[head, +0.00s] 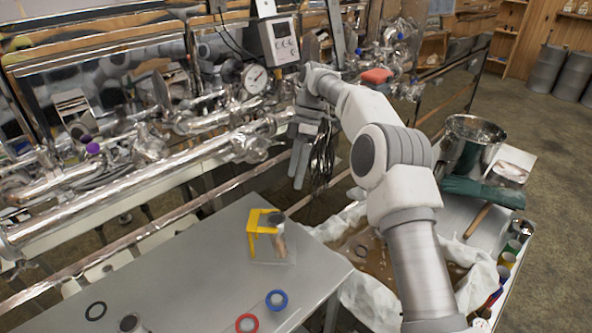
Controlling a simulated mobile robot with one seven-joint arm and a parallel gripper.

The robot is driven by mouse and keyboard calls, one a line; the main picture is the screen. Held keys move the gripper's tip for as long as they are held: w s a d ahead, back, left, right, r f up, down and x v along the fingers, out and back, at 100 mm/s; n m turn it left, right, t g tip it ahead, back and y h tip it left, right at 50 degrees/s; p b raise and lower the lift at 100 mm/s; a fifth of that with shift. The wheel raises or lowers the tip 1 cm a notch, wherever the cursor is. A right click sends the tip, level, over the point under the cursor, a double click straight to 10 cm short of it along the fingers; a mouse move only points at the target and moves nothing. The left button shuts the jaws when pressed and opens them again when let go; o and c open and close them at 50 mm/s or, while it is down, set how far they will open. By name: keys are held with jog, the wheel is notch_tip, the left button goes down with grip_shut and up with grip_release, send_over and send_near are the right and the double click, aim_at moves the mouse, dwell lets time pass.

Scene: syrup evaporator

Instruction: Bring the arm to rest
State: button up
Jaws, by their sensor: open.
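My arm rises from the lower right of the head view and bends at a raised elbow. Its wrist is near the upper middle, beside the pipework. My gripper (300,170) hangs below the wrist, fingers pointing down, in front of the steel pipes and past the back edge of the grey table (190,265). It is open, and I see nothing held in it. Dark cords or thin strips hang just right of the fingers; I cannot tell whether they touch. The arm hides part of the area behind it.
Steel pipes (170,175), a gauge (254,78) and a control box (279,41) are close to the gripper. A yellow stand (256,228), blue ring (277,300) and red ring (247,323) are on the table. A metal pot (470,145) stands right.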

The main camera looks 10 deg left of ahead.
jog(key=shift+r, duration=0.1)
jog(key=s+d+r+m+t+h, duration=0.1)
jog(key=s+d+r+m+t, duration=0.2)
jog(key=s+d+r+m, duration=0.4)
jog(key=s+d+r+m+t, duration=0.25)
jog(key=s+d+r, duration=0.25)
jog(key=r, duration=0.4)
jog(key=s+d+f+m+t, duration=0.2)
jog(key=s+d+m, duration=0.3)
jog(key=s, duration=0.5)
jog(key=s+d+f+m+t, duration=0.2)
jog(key=s+d+m, duration=0.4)
jog(key=s, duration=0.4)
jog(key=shift+s+f+m+h, duration=0.35)
jog(key=shift+f+h, duration=0.05)
jog(key=shift+t, duration=0.25)
